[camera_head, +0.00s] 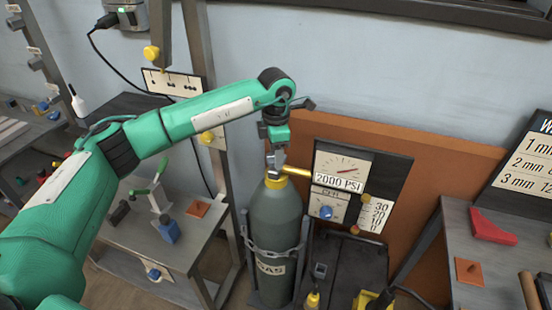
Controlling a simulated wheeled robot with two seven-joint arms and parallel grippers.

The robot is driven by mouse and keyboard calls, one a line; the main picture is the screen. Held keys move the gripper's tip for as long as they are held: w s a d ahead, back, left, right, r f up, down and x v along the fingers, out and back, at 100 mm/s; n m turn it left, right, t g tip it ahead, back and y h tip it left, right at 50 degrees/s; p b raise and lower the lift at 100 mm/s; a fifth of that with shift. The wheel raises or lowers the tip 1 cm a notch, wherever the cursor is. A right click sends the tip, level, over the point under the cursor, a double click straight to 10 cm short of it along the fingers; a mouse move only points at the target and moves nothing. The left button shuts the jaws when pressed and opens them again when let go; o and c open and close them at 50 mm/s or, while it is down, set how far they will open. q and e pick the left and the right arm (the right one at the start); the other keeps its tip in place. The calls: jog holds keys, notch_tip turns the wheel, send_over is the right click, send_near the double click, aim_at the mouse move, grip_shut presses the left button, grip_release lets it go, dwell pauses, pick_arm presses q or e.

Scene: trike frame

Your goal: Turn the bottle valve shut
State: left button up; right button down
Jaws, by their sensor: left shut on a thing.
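The grey-green gas bottle (274,222) stands upright in a dark metal cradle, with a label reading GAS low on its front. Its yellow valve (279,178) is at the top of the neck. My left gripper (274,165) points down over the bottle top and is shut on the valve; the exact grip is hard to make out at this size. A yellow piece (296,172) sticks out to the right of the gripper. My right gripper is not in view.
A gauge panel (357,183) reading 2000 PSI stands close to the right of the bottle. A metal post (203,60) rises at the left behind my arm. A shelf with small tools (160,225) is at left, and a bench with a red block (492,228) at right.

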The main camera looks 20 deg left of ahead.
pick_arm(q)
jog(key=m+b, duration=0.2)
jog(key=m, duration=0.2)
jog(key=shift+m+b, duration=0.3)
jog(key=m+b, duration=0.2)
jog(key=m, duration=0.2)
jog(key=shift+m, duration=0.3)
jog(key=m+b, duration=0.1)
jog(key=m, duration=0.2)
jog(key=shift+m, duration=0.3)
jog(key=m+b, duration=0.1)
jog(key=m, duration=0.2)
jog(key=shift+m, duration=0.3)
jog(key=m, duration=0.3)
jog(key=shift+m, duration=0.3)
jog(key=shift+r+m+b, duration=0.1)
jog(key=shift+m+b, duration=0.35)
jog(key=shift+m, duration=1.55)
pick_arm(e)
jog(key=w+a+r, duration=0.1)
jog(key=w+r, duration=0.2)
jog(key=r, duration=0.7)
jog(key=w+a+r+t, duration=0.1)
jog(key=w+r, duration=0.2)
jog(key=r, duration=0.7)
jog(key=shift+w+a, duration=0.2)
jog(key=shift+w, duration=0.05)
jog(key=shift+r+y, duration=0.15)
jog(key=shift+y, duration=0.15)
